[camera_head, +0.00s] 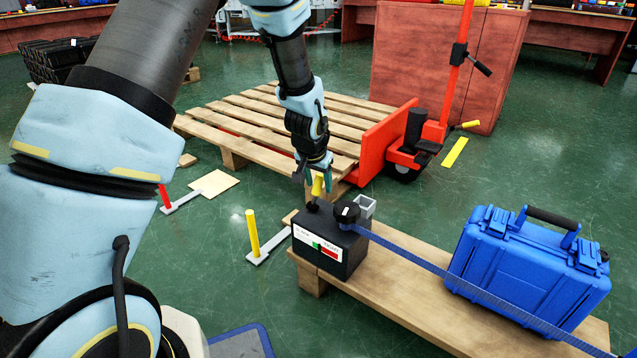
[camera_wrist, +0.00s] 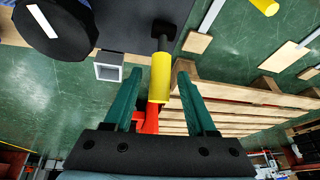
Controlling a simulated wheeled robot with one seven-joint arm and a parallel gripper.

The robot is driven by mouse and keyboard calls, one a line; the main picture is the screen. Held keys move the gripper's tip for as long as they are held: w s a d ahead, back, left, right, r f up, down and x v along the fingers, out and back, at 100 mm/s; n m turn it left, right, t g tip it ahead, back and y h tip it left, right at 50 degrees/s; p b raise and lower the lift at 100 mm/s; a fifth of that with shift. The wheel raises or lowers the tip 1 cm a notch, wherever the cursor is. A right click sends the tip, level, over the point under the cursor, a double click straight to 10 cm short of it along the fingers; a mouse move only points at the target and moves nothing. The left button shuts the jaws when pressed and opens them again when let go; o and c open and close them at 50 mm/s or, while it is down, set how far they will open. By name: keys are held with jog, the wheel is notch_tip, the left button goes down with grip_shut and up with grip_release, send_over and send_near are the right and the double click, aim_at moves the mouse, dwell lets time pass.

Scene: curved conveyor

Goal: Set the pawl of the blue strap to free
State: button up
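My gripper (camera_head: 314,175) is open, above the box at the lever. In the wrist view the yellow handle (camera_wrist: 160,76) lies between its two teal fingers, with visible gaps on both sides. The label's lettering is too small to read.
A small grey square tube (camera_head: 366,206) stands behind the knob. A yellow post (camera_head: 253,232) stands on the floor left of the box. A pallet (camera_head: 262,125) and red pallet jack (camera_head: 385,140) stand behind.

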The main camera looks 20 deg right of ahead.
grip_shut()
dwell(1.2)
